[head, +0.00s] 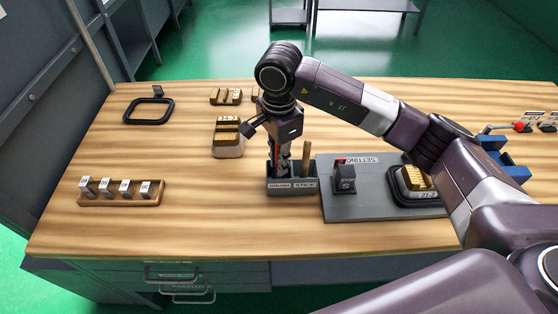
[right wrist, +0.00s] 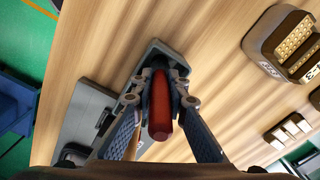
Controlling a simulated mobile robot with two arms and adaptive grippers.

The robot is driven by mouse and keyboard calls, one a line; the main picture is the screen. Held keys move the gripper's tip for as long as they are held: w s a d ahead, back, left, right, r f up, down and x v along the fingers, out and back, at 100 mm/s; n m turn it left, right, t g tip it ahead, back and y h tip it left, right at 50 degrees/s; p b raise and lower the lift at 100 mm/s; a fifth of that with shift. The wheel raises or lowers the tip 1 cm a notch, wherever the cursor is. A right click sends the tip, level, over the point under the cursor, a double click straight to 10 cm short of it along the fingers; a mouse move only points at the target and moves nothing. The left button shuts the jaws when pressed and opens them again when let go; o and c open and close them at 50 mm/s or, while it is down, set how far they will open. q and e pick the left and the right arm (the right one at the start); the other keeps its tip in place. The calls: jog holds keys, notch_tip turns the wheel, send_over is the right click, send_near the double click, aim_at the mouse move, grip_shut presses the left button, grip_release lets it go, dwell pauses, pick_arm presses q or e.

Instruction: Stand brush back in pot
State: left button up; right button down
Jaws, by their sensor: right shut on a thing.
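The pot (head: 291,187) is a dark grey-green box with two labelled compartments, standing near the middle of the table; its rim shows in the right wrist view (right wrist: 152,52). My right gripper (head: 279,167) points down over the left, brush-labelled side. It is shut on the brush, whose red handle (right wrist: 160,108) lies between the fingers in the right wrist view. The brush's lower end is at the pot; I cannot tell how deep it sits. A wooden stick (head: 306,158) stands in the right compartment. My left gripper is not in view.
Right of the pot lies a grey board (head: 365,202) with a black stop block (head: 344,178) and a dark tray (head: 414,186) of gold pieces. A wooden rack (head: 122,192) stands at left. The table front left is clear.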

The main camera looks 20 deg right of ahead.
jog(key=c, duration=1.8)
grip_release()
jog(key=o, duration=0.5)
jog(key=shift+r+p, duration=1.85)
jog(key=shift+r, duration=2.7)
jog(key=shift+f, duration=0.1)
